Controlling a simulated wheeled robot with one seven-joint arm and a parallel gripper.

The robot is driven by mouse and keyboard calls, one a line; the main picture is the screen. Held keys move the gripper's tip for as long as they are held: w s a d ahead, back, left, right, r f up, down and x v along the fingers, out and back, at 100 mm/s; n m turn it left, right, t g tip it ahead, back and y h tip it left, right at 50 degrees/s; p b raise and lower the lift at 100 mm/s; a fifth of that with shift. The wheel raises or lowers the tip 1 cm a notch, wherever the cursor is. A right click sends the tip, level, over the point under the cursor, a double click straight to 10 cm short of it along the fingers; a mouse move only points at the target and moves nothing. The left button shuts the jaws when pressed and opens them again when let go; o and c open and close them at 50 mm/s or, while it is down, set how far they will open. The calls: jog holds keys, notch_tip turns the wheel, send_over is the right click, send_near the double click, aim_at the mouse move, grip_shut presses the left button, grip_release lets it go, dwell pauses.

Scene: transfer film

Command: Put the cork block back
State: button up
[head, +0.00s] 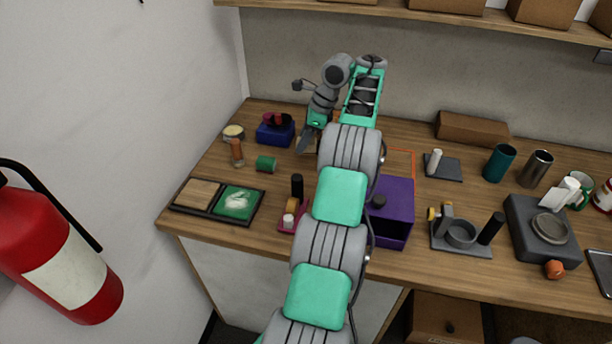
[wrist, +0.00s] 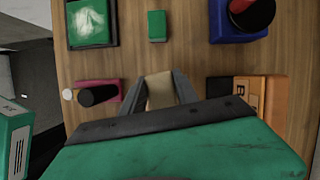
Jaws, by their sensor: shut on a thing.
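The cork block (wrist: 160,90) is a tan piece between the two fingers of my gripper (wrist: 160,92) in the wrist view. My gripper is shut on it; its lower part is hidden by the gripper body. In the head view my gripper (head: 304,140) hangs over the back left of the bench, right of a blue box (head: 275,134), and I cannot make out the block clearly there. A pink holder (wrist: 110,84) with a black cylinder (wrist: 98,95) and a small white piece lies left of the block in the wrist view.
A dark two-part tray (head: 212,212) lies at the front left. A purple box (head: 397,205) stands right of my arm. Bench wood around the green cylinder is clear.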

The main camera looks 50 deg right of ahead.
jog(key=shift+a, duration=0.15)
jog(key=shift+r, duration=0.1)
jog(key=shift+w+r+m, duration=0.1)
jog(key=shift+r+m, duration=0.25)
jog(key=shift+m, duration=0.05)
jog(key=shift+f+m, duration=0.1)
jog(key=shift+m, duration=0.3)
notch_tip(320, 180, down, 10)
jog(key=b, duration=0.4)
jog(key=shift+f, duration=0.1)
